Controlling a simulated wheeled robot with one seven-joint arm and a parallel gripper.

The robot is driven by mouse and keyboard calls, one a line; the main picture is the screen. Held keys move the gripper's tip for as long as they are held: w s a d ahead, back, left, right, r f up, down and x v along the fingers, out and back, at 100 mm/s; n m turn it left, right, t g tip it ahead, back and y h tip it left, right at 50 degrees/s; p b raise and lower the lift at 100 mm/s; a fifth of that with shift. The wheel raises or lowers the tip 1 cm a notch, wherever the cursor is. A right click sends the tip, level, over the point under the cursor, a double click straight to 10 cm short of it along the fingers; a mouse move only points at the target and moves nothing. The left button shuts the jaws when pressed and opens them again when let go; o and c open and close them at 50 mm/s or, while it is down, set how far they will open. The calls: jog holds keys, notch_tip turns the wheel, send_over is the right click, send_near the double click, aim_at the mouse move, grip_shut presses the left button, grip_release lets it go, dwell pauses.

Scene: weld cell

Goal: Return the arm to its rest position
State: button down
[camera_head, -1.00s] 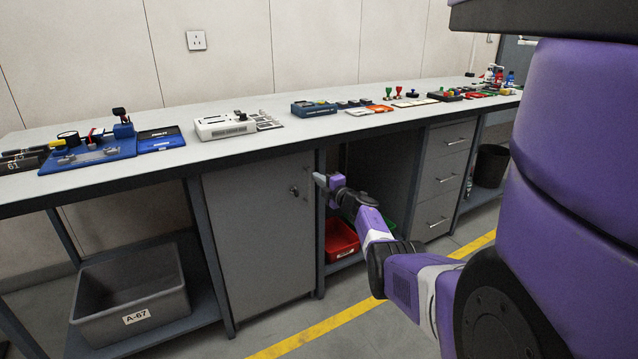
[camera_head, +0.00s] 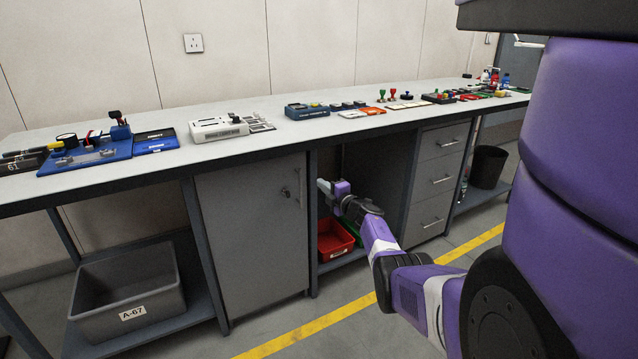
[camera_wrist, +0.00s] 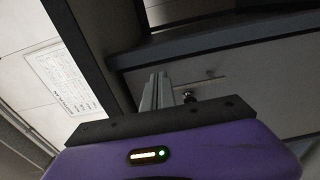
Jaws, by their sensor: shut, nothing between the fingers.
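My arm is purple, grey and black and reaches out from the right side of the head view. My gripper (camera_head: 322,185) is at its far end, below the bench top, in front of the open bay beside the grey cabinet door (camera_head: 252,235). In the wrist view my gripper (camera_wrist: 157,78) shows as two grey fingers close together, shut and empty. A metal bar handle and a dark round knob (camera_wrist: 190,97) on a grey panel show just beyond the fingers. I cannot tell from the wrist view whether the fingers touch anything.
The long workbench (camera_head: 260,150) carries several tools and trays. A red bin (camera_head: 333,240) sits in the open bay under my gripper. A grey A-67 bin (camera_head: 125,290) is on the lower left shelf. Drawers (camera_head: 437,180) stand right of the bay. Floor is free in front.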

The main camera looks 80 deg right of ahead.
jog(key=s+d, duration=0.1)
jog(key=s, duration=0.6)
jog(key=shift+s, duration=0.4)
jog(key=shift+r, duration=0.1)
